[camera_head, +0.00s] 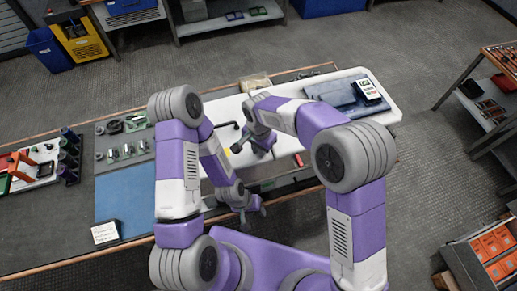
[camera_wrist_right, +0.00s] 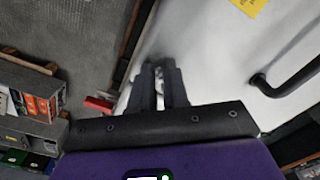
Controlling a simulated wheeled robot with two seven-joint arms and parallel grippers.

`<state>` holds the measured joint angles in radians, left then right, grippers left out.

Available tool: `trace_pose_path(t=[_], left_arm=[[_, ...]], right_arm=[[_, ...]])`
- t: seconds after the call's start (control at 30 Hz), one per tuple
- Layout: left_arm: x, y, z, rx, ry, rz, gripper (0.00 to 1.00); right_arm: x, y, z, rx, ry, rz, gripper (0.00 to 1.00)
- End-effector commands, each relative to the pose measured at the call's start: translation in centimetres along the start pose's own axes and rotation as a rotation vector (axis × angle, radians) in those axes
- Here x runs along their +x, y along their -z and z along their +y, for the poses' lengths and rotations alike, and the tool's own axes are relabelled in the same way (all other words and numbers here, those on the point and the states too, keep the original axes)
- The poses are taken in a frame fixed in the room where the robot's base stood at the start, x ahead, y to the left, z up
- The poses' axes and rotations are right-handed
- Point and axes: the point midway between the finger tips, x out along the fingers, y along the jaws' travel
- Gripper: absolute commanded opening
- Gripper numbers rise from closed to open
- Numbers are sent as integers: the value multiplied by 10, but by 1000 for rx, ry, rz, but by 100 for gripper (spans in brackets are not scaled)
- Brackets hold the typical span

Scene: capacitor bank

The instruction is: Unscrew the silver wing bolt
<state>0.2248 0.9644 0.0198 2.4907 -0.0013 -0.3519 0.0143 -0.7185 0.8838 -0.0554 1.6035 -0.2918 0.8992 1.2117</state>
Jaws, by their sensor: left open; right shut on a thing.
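My right gripper (camera_wrist_right: 160,82) is shut on a small silver piece (camera_wrist_right: 159,74) at the white panel (camera_wrist_right: 215,45), in the right wrist view. The piece looks like the silver wing bolt, but the fingers hide most of it. In the head view my right gripper (camera_head: 262,150) is over the middle of the white panel (camera_head: 222,108), and the bolt cannot be made out there. My left gripper (camera_head: 252,212) is open, lower in the head view, near the bench's front edge and apart from the right one.
A black bent handle (camera_wrist_right: 285,85) stands on the panel, right of the right gripper in the wrist view. A yellow label (camera_wrist_right: 250,4) is nearby. A red piece (camera_head: 298,160) lies at the panel's front edge. A blue mat (camera_head: 124,200) is left on the bench.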

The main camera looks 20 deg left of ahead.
Motion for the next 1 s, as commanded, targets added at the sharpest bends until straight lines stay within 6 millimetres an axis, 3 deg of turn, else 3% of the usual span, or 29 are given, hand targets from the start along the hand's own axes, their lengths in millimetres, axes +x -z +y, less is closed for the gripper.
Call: trace_pose_path(t=[0.5, 1.0], left_arm=[[10, 0, -4, 0, 0, 0, 43], [12, 1, -5, 0, 0, 0, 43]], right_arm=[[2, 0, 6, -460, -1, -3, 0], [2, 1, 9, -675, -3, -5, 0]])
